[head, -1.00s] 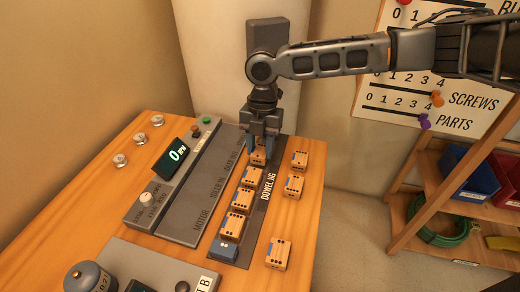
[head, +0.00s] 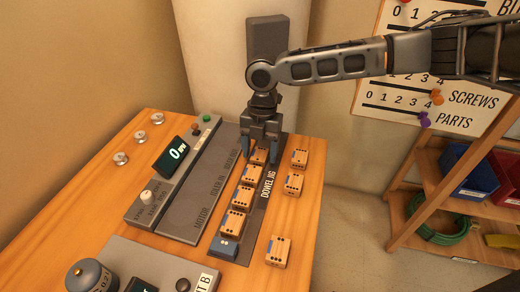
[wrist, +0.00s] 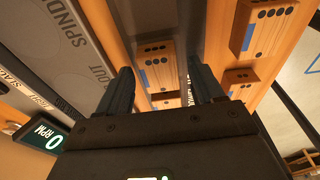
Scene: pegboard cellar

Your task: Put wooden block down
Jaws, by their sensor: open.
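A wooden block (head: 258,156) with dark holes sits at the far end of the dark dowel jig (head: 262,205), in line with several similar blocks. My gripper (head: 260,153) is over this far block in the head view, its fingers apart on either side of it. In the wrist view my gripper (wrist: 163,88) shows its two fingers spread, with a wooden block (wrist: 155,68) seen between them. I see no finger pressed on the block. The gripper partly hides the far block in the head view.
Loose blocks stand on the wooden table right of the jig: two near the far end (head: 299,159) (head: 293,184) and one nearer (head: 278,252). A grey control panel (head: 180,190) with a display lies to the left. A blue piece (head: 224,247) sits at the jig's near end.

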